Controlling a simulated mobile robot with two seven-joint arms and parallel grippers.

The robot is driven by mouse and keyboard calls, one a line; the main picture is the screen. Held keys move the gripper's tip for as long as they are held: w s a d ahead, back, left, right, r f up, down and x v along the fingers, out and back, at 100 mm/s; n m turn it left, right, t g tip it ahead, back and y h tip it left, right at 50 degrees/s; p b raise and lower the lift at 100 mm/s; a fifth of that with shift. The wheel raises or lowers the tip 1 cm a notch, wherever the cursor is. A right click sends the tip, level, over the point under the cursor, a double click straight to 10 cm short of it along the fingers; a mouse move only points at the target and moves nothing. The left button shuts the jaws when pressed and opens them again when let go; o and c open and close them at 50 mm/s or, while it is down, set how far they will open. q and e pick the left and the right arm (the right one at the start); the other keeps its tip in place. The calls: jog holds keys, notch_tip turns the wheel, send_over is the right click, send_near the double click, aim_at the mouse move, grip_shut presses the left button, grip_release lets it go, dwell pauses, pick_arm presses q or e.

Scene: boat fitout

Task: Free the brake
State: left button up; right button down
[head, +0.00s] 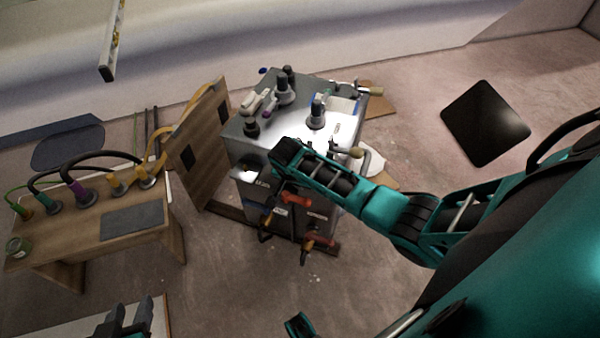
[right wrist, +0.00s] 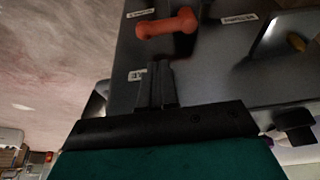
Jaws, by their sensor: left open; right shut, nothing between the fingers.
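A red lever handle (head: 297,198) sits on the dark front face of the metal cabinet (head: 240,150). In the right wrist view the red handle (right wrist: 168,24) lies across the panel beside small labels, too blurred to read. My right gripper (right wrist: 160,80) is shut and empty, its fingertips a little below the handle in that view and apart from it. In the head view my right arm reaches the cabinet front, and its fingers cannot be made out. My left gripper (head: 128,318) is open and empty at the bottom left edge. Which part is the brake cannot be told for sure.
A second orange-red handle (head: 318,242) is low by the cabinet's base. Fittings and knobs (head: 282,90) stand on the cabinet top. A wooden board (head: 200,145) leans at its left. A wooden bench (head: 95,225) with cables stands further left. The floor between is clear.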

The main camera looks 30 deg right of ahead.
aim_at(297, 200)
jog(key=b+x, duration=0.4)
jog(key=x, duration=0.4)
